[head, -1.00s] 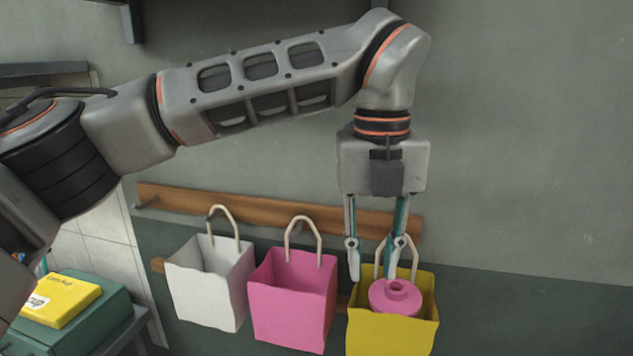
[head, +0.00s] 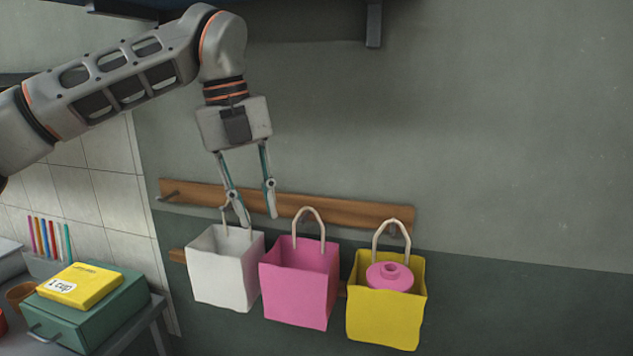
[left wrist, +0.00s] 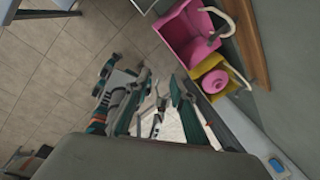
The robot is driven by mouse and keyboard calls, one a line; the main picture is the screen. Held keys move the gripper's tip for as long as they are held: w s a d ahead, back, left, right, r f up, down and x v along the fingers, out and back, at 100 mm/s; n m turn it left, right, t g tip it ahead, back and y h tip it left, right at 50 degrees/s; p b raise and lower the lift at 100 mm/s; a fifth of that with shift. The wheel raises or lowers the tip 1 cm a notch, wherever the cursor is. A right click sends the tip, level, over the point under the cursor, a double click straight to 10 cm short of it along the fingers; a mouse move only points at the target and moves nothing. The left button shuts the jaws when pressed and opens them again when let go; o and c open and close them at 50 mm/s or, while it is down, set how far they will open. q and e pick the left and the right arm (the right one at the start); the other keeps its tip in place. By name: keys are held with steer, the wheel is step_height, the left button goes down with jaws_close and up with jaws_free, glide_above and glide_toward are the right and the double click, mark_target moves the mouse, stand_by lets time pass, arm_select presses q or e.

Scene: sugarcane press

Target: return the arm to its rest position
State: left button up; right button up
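My left gripper (head: 259,218) is open and empty in the head view. It points down, with its fingertips just above the white bag (head: 222,272) and close to that bag's handle; I cannot tell whether they touch it. A pink round piece with a raised ring (head: 390,277) sits in the yellow bag (head: 385,318), away from the gripper. The pink piece (left wrist: 220,81) and yellow bag also show in the left wrist view.
A pink bag (head: 297,290) hangs between the white and yellow bags, below a wooden rail (head: 330,208) on the wall. At lower left, a yellow packet (head: 80,285) lies on a green box (head: 105,316). The wall at right is clear.

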arm_select(q)
steer(key=w+a+n+t+h, duration=0.2)
steer(key=a+n, duration=0.4)
steer(key=a, duration=2.5)
steer(key=s+d+f+m+t+h, duration=0.1)
steer(key=d+f+h, duration=0.5)
steer(key=d+f, duration=0.55)
steer(key=d+f+m+t+h, duration=0.1)
steer(key=d+f+h, duration=0.4)
steer(key=d+f, duration=0.7)
steer(key=s+a+f+n+t+y, duration=0.35)
steer(key=a+f+n, duration=0.2)
steer(key=f, duration=0.35)
steer(key=s+a+f+n+t+y, duration=0.2)
steer(key=a+f+n+t, duration=0.2)
steer(key=a+f, duration=0.4)
steer(key=s+a+f+n+g+y, duration=0.1)
steer(key=s+a+f+n+y, duration=0.15)
steer(key=s+a+f, duration=0.4)
steer(key=s+a+f+n+g+y, duration=0.2)
steer(key=s+a+f+y, duration=0.2)
steer(key=s+f, duration=0.5)
steer(key=s+d+f+n+t, duration=0.1)
steer(key=d+n, duration=0.8)
steer(key=d, duration=1.2)
steer(key=shift+t, duration=0.45)
